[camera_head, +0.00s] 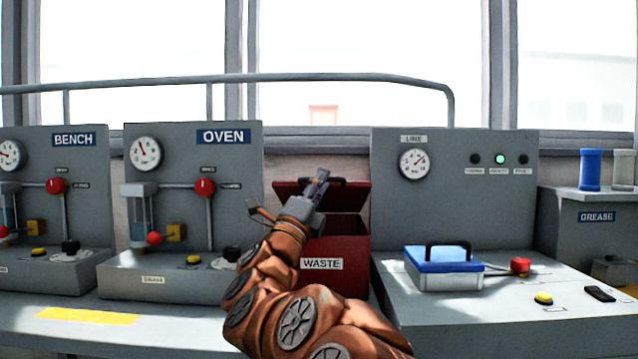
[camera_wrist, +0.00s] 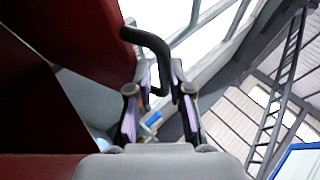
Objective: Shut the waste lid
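The red waste bin (camera_head: 336,258) stands on the bench between the oven panel and the line panel, with a "WASTE" label on its front. Its red lid (camera_head: 350,196) is raised and leans back, and the dark inside shows below it. The lid's black handle (camera_wrist: 150,45) shows in the wrist view. My gripper (camera_head: 321,175) is up at the lid, in front of the handle. In the wrist view my gripper (camera_wrist: 162,75) has its fingers apart, with part of the handle between them. I cannot tell whether either finger touches it.
The oven panel (camera_head: 240,160) is left of the bin. The line panel (camera_head: 460,150) is close on the right, with a blue-lidded box (camera_head: 444,268) on its ledge. A grey rail (camera_head: 350,78) runs behind, before the windows.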

